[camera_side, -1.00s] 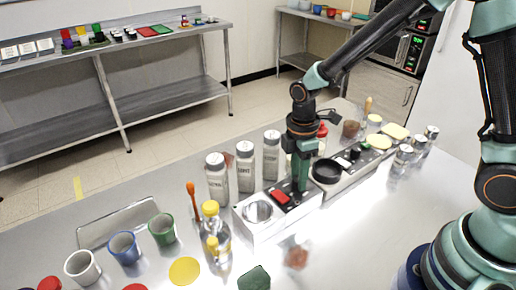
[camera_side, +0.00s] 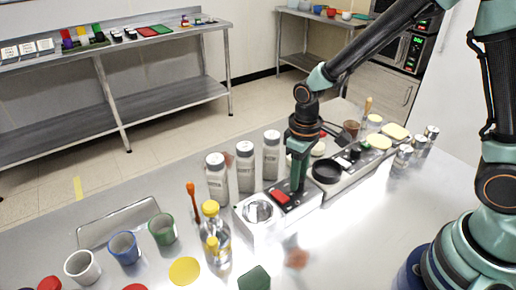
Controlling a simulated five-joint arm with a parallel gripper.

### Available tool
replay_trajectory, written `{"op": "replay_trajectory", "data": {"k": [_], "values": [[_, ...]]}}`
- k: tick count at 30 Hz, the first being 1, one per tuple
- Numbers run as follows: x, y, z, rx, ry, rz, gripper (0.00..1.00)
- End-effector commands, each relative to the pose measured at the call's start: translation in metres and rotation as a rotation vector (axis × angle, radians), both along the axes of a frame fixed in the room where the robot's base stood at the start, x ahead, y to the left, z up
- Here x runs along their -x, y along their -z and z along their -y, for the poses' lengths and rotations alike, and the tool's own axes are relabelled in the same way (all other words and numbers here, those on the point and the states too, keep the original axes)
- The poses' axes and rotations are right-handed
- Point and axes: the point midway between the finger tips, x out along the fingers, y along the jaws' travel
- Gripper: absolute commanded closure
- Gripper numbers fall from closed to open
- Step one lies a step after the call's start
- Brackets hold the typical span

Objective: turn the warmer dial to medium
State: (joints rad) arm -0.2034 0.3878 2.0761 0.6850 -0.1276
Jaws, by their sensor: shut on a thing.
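The warmer (camera_side: 254,234) is a pale box on the steel counter with a round metal well (camera_side: 259,211) in its top. A dark control panel with a red block (camera_side: 279,196) adjoins it on the right. My gripper (camera_side: 295,188) points straight down over this panel, just right of the red block. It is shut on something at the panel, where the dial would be. The dial itself and its markings are hidden behind the fingers, so its setting cannot be read.
Several white-capped bottles (camera_side: 245,168) stand close behind the warmer. A clear bottle with a yellow cap (camera_side: 214,236) stands to its left. A black pan (camera_side: 326,172) sits to the right. Cups (camera_side: 123,247) and a tray (camera_side: 118,222) are at the left.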

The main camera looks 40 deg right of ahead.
Motion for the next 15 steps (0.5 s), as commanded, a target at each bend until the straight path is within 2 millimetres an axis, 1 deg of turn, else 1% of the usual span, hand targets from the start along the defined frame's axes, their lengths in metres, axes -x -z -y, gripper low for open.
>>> {"op": "replay_trajectory", "data": {"k": [1,15], "values": [[-0.0018,0.0003,0.003,-0.001,0.054,0.007,1.0],[-0.001,0.0005,0.0029,-0.008,0.502,0.025,1.0]]}}
